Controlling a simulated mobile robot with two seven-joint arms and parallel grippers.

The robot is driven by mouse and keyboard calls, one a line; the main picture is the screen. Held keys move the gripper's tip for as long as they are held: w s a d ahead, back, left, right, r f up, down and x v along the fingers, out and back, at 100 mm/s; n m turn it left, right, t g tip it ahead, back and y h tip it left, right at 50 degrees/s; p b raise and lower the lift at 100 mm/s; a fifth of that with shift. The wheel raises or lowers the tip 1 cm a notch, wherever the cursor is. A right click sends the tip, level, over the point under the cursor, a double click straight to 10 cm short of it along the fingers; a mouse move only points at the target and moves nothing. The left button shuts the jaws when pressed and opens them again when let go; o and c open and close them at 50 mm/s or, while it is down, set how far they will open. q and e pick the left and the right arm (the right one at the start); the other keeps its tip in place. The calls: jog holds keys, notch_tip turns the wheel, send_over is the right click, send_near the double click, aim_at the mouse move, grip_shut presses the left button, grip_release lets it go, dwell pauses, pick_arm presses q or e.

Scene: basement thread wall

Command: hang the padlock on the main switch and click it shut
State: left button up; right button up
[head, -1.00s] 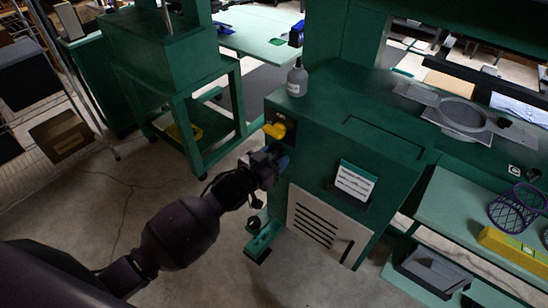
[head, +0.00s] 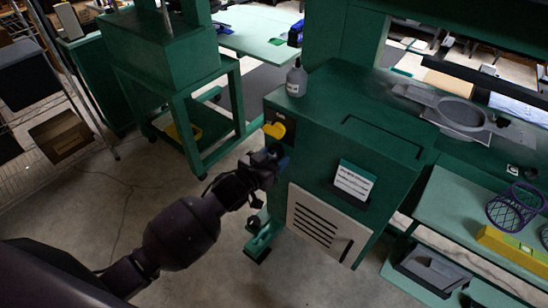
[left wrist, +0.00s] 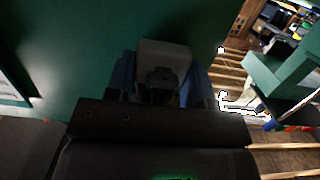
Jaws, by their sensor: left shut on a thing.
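The main switch, with its yellow handle (head: 274,130), is on a dark plate at the upper left of the green machine cabinet's front. My left gripper (head: 276,163) is just below the switch, close to the cabinet face and apart from the yellow handle. In the left wrist view my left gripper (left wrist: 160,92) has blue fingers shut on a small grey block, the padlock (left wrist: 165,55). Its shackle cannot be made out, and in the head view the padlock is hard to tell from the fingertips. My right gripper is not in view.
The green cabinet (head: 325,135) has a grey bottle (head: 297,80) on top, a white label (head: 354,181) and a slatted vent panel (head: 320,226) on its front. A green stand (head: 185,100) is to the left. The floor between them is open.

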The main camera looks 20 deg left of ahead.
pick_arm(q)
jog(key=o, duration=1)
jog(key=shift+f, duration=0.1)
jog(key=shift+o, duration=0.2)
jog(key=v, duration=1.1)
jog(key=s+a+f+n+g+y, duration=0.1)
jog(key=s+a+f+g+y, duration=0.1)
jog(key=s+f, duration=0.4)
jog(key=s+a+f+n+g+y, duration=0.2)
jog(key=s+a+f, duration=0.3)
jog(key=s, duration=0.6)
notch_tip(320, 180, down, 2)
jog(key=shift+s+f+y+p, duration=0.25)
jog(key=shift+y+p, duration=0.2)
jog(key=shift+y, duration=0.45)
